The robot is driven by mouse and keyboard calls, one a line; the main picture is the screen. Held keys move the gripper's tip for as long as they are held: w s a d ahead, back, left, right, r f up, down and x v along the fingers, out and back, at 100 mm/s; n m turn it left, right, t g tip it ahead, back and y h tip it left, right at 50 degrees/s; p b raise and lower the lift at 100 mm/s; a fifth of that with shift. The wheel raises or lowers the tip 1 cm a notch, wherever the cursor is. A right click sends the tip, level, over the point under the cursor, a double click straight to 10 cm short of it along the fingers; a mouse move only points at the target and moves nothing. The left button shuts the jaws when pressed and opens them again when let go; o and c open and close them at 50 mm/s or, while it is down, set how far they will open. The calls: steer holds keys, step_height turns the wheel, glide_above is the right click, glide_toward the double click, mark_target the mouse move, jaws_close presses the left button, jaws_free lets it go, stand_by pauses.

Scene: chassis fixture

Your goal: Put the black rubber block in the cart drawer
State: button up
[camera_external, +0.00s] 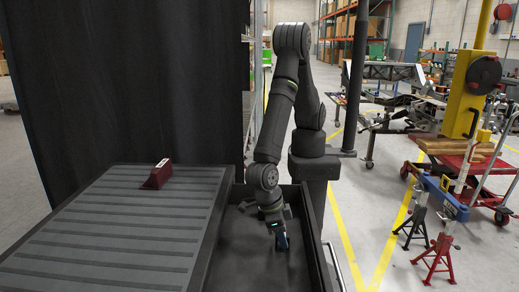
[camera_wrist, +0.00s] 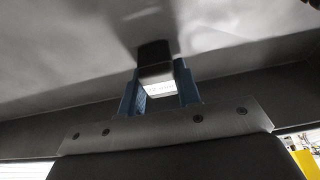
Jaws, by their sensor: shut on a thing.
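My gripper (camera_external: 283,242) points down inside the open cart drawer (camera_external: 255,268), low near its floor. In the wrist view my gripper's blue fingers (camera_wrist: 160,90) are shut on the black rubber block (camera_wrist: 155,52), which has a white label on its near end. The block's far end is close to the grey drawer floor; I cannot tell if it touches. The block cannot be made out clearly in the external view.
The ribbed cart top (camera_external: 120,228) lies left of the drawer, with a dark red block (camera_external: 157,176) on it. A black curtain (camera_external: 130,85) stands behind the cart. The drawer's right wall (camera_external: 316,245) is near my gripper.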

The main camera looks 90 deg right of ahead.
mark_target(286, 234)
steer(key=shift+f, duration=0.15)
steer(key=o, duration=1)
steer(key=shift+c, duration=0.2)
steer(key=v, duration=1.2)
steer(key=x, duration=1.1)
steer(key=shift+s+f, duration=0.15)
steer(key=shift+f, duration=0.1)
steer(key=shift+r, duration=1.75)
